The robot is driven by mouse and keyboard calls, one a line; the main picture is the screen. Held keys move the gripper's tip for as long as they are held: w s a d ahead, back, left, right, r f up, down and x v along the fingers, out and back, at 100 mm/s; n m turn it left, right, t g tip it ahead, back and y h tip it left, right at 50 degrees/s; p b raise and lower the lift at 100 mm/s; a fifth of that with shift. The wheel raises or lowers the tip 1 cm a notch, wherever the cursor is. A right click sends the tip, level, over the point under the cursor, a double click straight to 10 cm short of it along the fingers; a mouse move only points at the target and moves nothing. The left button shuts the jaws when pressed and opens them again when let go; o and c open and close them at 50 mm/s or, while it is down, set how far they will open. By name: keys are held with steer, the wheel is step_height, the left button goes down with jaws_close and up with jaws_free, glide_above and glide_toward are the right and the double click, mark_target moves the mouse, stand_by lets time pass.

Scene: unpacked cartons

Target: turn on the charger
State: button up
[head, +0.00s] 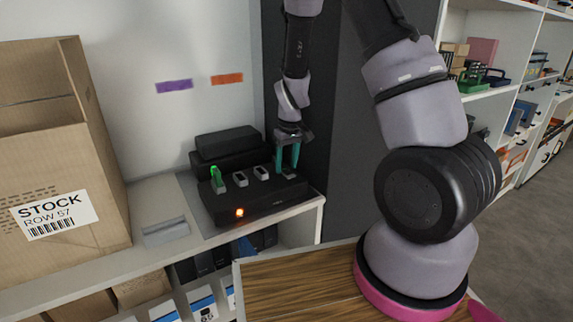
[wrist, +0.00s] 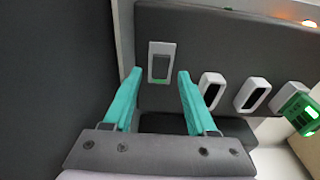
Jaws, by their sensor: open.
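The charger is a black box (head: 255,205) on the white shelf, with a row of light-rimmed slots on top and a glowing orange light (head: 239,212) on its front. The light also shows at the top right of the wrist view (wrist: 309,23). A green device (head: 217,180) stands in the leftmost slot; the other two slots look empty.
A large open carton (head: 65,165) stands at the left of the shelf (head: 160,240). Black boxes (head: 226,148) sit behind the charger. A dark panel (head: 340,150) rises close at its right. A wooden top (head: 300,280) is in front, below my arm.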

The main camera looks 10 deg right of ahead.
step_height(320, 180, up, 10)
steer(key=s, duration=0.1)
steer(key=shift+s+d+r, duration=0.2)
steer(key=shift+d+r, duration=0.05)
step_height(320, 180, up, 16)
steer(key=m+t+y, duration=0.2)
steer(key=m, duration=0.2)
glide_above(289, 172)
steer(key=s+d, duration=0.3)
steer(key=s, duration=0.5)
steer(key=s+d+r+m+t, duration=0.1)
steer(key=s+r+m, duration=0.1)
steer(key=s+r, duration=0.2)
steer(key=s+d+r+m+t, duration=0.1)
steer(key=s+r, duration=0.3)
steer(key=s, duration=0.5)
steer(key=shift+m+t+h, duration=0.3)
steer(key=shift+m+t, duration=0.1)
steer(key=shift+t, duration=0.4)
steer(key=shift+d, duration=0.1)
